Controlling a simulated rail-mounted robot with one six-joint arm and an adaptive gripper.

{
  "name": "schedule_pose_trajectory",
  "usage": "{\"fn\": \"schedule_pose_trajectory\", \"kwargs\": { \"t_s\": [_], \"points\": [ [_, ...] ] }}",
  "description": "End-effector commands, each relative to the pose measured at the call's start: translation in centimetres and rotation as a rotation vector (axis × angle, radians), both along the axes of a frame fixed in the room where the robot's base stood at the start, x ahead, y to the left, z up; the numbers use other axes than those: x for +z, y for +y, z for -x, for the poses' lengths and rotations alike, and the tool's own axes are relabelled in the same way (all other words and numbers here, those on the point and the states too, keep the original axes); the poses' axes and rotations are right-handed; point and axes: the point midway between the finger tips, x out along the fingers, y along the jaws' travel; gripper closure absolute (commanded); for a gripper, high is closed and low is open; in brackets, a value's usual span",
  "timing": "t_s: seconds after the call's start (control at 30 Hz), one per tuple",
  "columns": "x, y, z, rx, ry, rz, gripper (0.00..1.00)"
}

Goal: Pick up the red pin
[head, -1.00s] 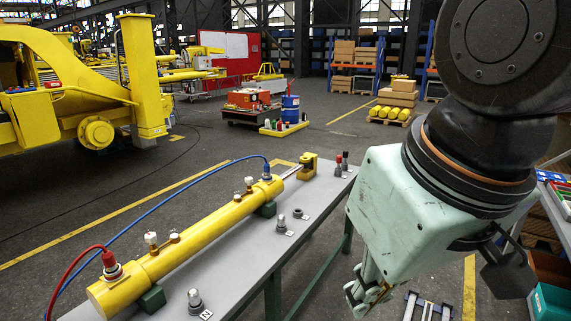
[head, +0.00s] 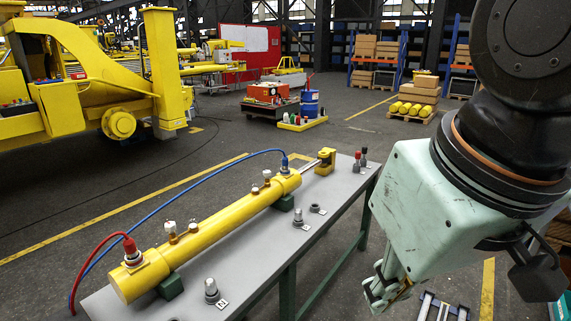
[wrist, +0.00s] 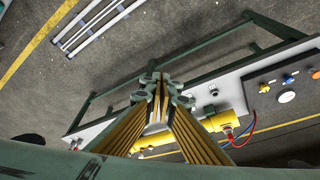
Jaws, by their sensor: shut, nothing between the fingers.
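A small red-topped pin (head: 357,162) stands upright near the far end of the grey bench (head: 258,243), beside a dark-topped one (head: 364,158). My gripper (head: 376,291) hangs below my wrist off the bench's right side, well apart from the red pin and nearer to me. In the wrist view its fingers (wrist: 163,90) come together at the tips, with nothing between them.
A yellow cylinder (head: 217,228) lies along the bench with a red hose (head: 92,262) and a blue hose (head: 197,182). Grey fittings (head: 211,292) stand along the near side. A ladder-like frame (wrist: 98,24) lies on the floor.

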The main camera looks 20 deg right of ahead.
Motion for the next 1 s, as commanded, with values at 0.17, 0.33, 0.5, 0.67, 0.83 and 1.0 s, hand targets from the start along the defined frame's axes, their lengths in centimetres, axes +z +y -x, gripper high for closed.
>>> {"fn": "schedule_pose_trajectory", "kwargs": {
  "t_s": [0.17,0.33,0.5,0.67,0.83,1.0],
  "points": [
    [0.00,0.00,0.00,0.000,0.000,0.000,1.00],
    [0.00,0.00,0.00,0.000,0.000,0.000,1.00],
    [0.00,0.00,0.00,0.000,0.000,0.000,0.90],
    [0.00,0.00,0.00,0.000,0.000,0.000,0.75],
    [0.00,0.00,0.00,0.000,0.000,0.000,0.61],
    [0.00,0.00,0.00,0.000,0.000,0.000,0.61]
  ]
}}
